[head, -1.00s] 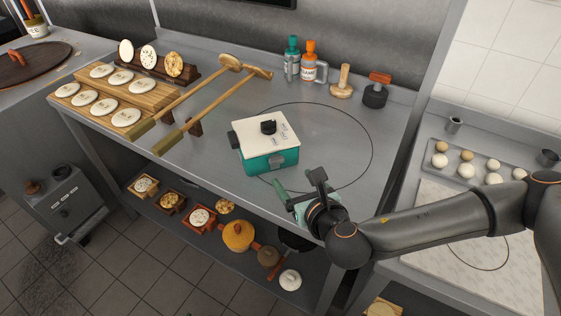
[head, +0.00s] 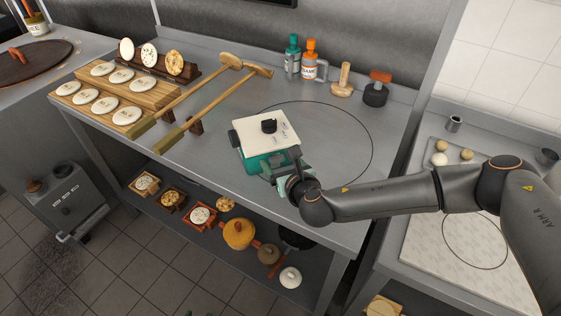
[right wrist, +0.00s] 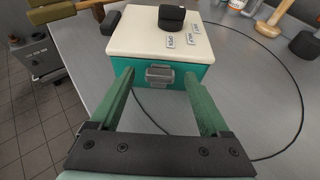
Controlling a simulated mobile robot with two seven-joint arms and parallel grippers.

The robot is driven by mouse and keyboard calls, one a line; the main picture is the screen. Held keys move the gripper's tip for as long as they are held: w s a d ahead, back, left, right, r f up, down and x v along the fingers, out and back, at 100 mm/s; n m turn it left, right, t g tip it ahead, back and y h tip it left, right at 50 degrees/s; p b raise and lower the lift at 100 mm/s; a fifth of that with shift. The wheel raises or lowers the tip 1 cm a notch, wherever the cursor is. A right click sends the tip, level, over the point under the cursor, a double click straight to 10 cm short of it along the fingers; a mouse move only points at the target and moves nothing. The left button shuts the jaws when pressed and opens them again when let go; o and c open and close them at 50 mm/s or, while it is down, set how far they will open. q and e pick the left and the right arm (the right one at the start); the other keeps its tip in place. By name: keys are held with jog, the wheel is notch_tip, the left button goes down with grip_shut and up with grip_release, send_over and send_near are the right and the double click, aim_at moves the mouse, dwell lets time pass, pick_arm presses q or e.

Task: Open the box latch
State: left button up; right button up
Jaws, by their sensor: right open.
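The box (head: 262,135) is teal with a cream lid and a black knob on top, and it stands on the steel counter. In the right wrist view the box (right wrist: 186,78) shows its front face with a grey metal latch (right wrist: 160,75) lying flat against it. My right gripper (head: 286,168) is at the front of the box. Its two green fingers (right wrist: 162,84) are open, one on each side of the latch, with nothing held. I cannot tell whether the fingertips touch the box. In the head view the gripper hides the latch. My left gripper is not in view.
Two wooden-handled tools (head: 197,102) lie left of the box, near boards of flatbreads (head: 118,93). Bottles (head: 308,60), a wooden stamp (head: 344,80) and a black-based press (head: 375,92) stand behind. The counter (head: 335,130) right of the box is clear.

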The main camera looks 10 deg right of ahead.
grip_shut()
jog(key=shift+f+b, duration=0.25)
jog(key=shift+b, duration=0.05)
jog(key=t+b, duration=0.1)
jog(key=b, duration=0.1)
jog(key=s+f+t+b, duration=0.1)
jog(key=b, duration=0.1)
jog(key=t+b, duration=0.1)
jog(key=b, duration=0.2)
jog(key=shift+s+d+f+t+y, duration=0.2)
jog(key=shift+s+f+t+y, duration=0.1)
jog(key=shift+f+t+y, duration=0.1)
jog(key=shift+r+b, duration=0.1)
jog(key=shift+b, duration=0.25)
jog(key=shift+s+t, duration=0.1)
jog(key=shift+t, duration=0.2)
jog(key=shift+r, duration=0.1)
grip_release()
